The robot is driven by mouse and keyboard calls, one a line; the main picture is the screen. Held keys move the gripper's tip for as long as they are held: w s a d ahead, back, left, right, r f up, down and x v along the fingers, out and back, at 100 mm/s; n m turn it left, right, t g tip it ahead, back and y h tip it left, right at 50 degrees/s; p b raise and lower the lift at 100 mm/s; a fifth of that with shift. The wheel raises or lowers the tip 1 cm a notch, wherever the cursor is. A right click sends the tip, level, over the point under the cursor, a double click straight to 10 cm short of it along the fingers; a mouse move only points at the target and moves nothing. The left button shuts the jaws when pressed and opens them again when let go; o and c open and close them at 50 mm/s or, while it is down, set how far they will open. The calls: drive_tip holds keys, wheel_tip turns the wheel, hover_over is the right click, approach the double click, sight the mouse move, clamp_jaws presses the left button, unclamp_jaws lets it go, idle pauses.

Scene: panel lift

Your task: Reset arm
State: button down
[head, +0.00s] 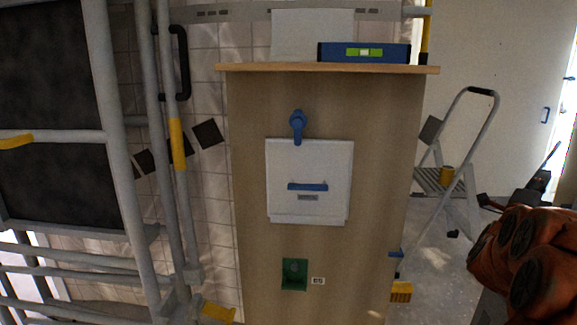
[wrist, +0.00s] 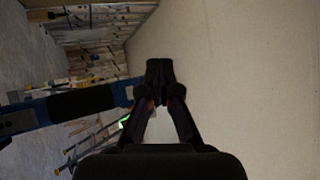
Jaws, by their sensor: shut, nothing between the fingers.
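My gripper (wrist: 158,68) is in the wrist view, its two dark fingers meeting at the tips. It is shut and empty, in front of a plain pale surface (wrist: 240,70). My orange arm (head: 525,255) is folded at the lower right of the head view, to the right of the wooden cabinet (head: 255,150) and apart from it. A white panel (head: 310,165) with a blue handle (head: 307,187) sits flat on the cabinet front. A blue latch (head: 298,126) hangs down at the panel's top edge. I cannot make out the fingertips in the head view.
A blue level (head: 335,52) lies on the cabinet top. A green box (head: 294,274) is low on the front. Grey scaffolding (head: 120,170) stands left, a stepladder (head: 470,150) right. A blue bar with a dark band (wrist: 80,98) shows left of my fingers.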

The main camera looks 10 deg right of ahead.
drive_tip(key=w+a+r+n+t+y+p, duration=0.45)
drive_tip(key=w+a+n+y+p, duration=0.5)
drive_tip(key=a, duration=0.45)
drive_tip(key=s+a+r+n+g+y+p, duration=0.1)
drive_tip(key=a+n+y+p, duration=0.4)
drive_tip(key=a, duration=0.5)
drive_tip(key=a+r+n+g+y+p, duration=0.1)
drive_tip(key=a+n+g+y+p, duration=0.2)
drive_tip(key=a+p, duration=0.6)
drive_tip(key=s+a+r+n+g+y+p, duration=0.25)
drive_tip(key=s+a+p, duration=0.25)
drive_tip(key=s+a, duration=0.3)
drive_tip(key=s+a+r+n+g+y+p, duration=0.1)
drive_tip(key=s+a+n+g+y+p, duration=0.2)
drive_tip(key=s+a, duration=0.55)
drive_tip(key=s+a+r+n+g+p, duration=0.1)
drive_tip(key=s+r+n+g+p, duration=0.2)
drive_tip(key=s, duration=0.7)
drive_tip(key=s+a+r+n+g+h+p, duration=0.1)
drive_tip(key=s+r+n+g+p, duration=0.2)
drive_tip(key=s+p, duration=0.4)
drive_tip(key=s+r, duration=0.1)
drive_tip(key=s, duration=0.3)
drive_tip(key=shift+s+a+r, duration=0.15)
drive_tip(key=shift+a+r, duration=0.1)
